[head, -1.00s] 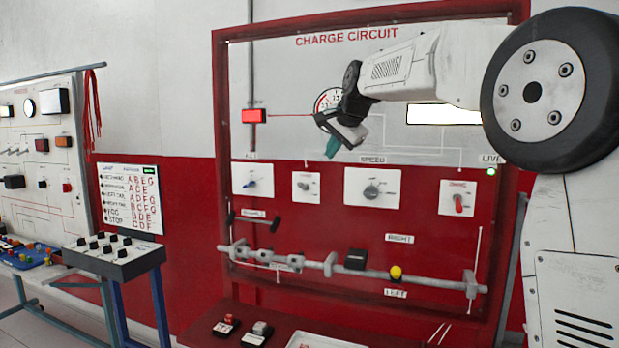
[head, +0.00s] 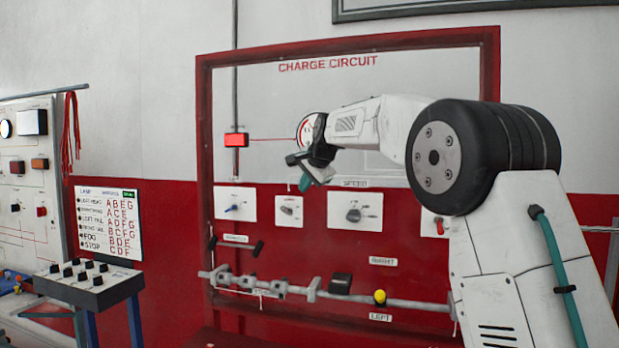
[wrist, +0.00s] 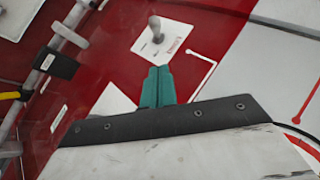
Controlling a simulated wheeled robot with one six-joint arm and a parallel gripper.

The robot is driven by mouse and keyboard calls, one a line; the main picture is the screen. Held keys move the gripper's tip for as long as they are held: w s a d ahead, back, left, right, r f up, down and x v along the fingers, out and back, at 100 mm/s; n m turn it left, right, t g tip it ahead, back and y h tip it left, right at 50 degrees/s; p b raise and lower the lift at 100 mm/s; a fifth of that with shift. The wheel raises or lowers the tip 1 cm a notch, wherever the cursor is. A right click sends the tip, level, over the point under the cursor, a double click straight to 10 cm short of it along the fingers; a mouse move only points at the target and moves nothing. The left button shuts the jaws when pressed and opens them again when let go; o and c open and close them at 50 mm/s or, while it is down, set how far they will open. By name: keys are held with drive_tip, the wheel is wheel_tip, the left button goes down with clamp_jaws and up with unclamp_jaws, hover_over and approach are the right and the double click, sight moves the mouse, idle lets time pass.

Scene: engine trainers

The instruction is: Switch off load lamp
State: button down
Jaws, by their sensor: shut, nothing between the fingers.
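My gripper (head: 304,184) is in front of the charge circuit board (head: 262,90), just above and right of a small white plate (head: 284,219) with a grey lever. In the wrist view the teal fingers (wrist: 158,72) are shut together and empty. They point toward that plate's grey lever (wrist: 156,34), with a visible gap in the picture. The plate's label is too small to read, so I cannot tell which control is the load lamp. A lit red lamp (head: 236,139) is on the board's left.
A blue-knob plate (head: 235,205) is left of the lever plate and a speed knob plate (head: 354,213) is right. A red switch (head: 438,224) is partly behind my arm. A switch box (head: 90,290) stands left.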

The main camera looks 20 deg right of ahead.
sight(288, 209)
drive_tip(key=w+a+f, duration=0.1)
drive_tip(key=f, duration=0.1)
drive_tip(key=w+a+f, duration=0.1)
drive_tip(key=w+f, duration=0.1)
drive_tip(key=shift+a, duration=0.2)
drive_tip(key=shift+w+a+f, duration=0.2)
drive_tip(key=shift+a+f, duration=0.2)
drive_tip(key=shift+f, duration=0.1)
drive_tip(key=shift+d, duration=0.25)
drive_tip(key=shift+a, duration=0.1)
drive_tip(key=shift+s+f, duration=0.1)
